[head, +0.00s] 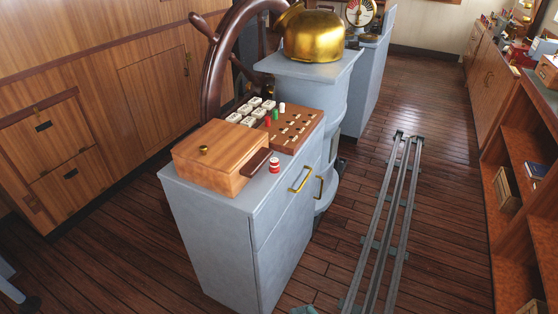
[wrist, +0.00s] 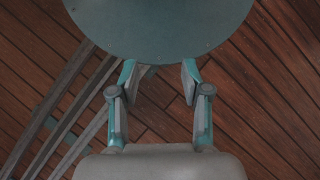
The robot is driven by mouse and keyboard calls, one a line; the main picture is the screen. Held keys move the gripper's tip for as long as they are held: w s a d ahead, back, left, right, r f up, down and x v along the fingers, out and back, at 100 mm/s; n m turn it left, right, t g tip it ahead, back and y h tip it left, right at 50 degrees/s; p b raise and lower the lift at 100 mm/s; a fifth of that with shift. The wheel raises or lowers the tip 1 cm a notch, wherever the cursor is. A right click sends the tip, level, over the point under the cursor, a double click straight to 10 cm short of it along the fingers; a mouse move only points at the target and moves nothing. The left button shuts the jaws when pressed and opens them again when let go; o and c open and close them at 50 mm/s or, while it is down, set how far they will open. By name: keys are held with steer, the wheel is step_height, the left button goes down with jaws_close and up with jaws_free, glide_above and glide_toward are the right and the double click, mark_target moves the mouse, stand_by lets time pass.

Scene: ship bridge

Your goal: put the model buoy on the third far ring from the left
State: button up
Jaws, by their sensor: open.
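A small red-and-white banded piece (head: 275,165), which looks like the model buoy, stands upright on the grey cabinet top near its right edge. It is beside a wooden box. Behind it lies a brown board (head: 312,118) with rows of small pale marks; single rings are too small to make out. Red, green and white pegs (head: 275,115) stand along the board's left side. My gripper (wrist: 158,75) is open and empty in the wrist view, over the plank floor and away from the cabinet. Neither buoy nor board shows in the wrist view.
The wooden box (head: 220,155) with a brass knob fills the cabinet's (head: 225,220) front left. White blocks (head: 248,112) lie behind it. A ship's wheel (head: 215,70) and brass-domed stand (head: 313,38) rise behind. Rails (head: 385,220) run along the floor at right; shelves (head: 525,170) stand beyond.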

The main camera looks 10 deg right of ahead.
steer(key=w+r+n+t+y+p, duration=0.1)
steer(key=w+r+n+p, duration=0.1)
steer(key=w+r, duration=0.45)
steer(key=w+r+n+t+p, duration=0.15)
steer(key=w+r, duration=0.25)
steer(key=w, duration=0.5)
steer(key=n+t+y+p, duration=0.2)
steer(key=n+t+p, duration=0.2)
steer(key=n+p, duration=0.85)
glide_toward(275, 160)
steer(key=n+b, duration=0.2)
steer(key=shift+p+x, duration=1.75)
steer(key=shift+x, duration=3.5)
steer(key=c, duration=0.7)
steer(key=shift+r+b, duration=0.15)
steer(key=shift+b, duration=0.4)
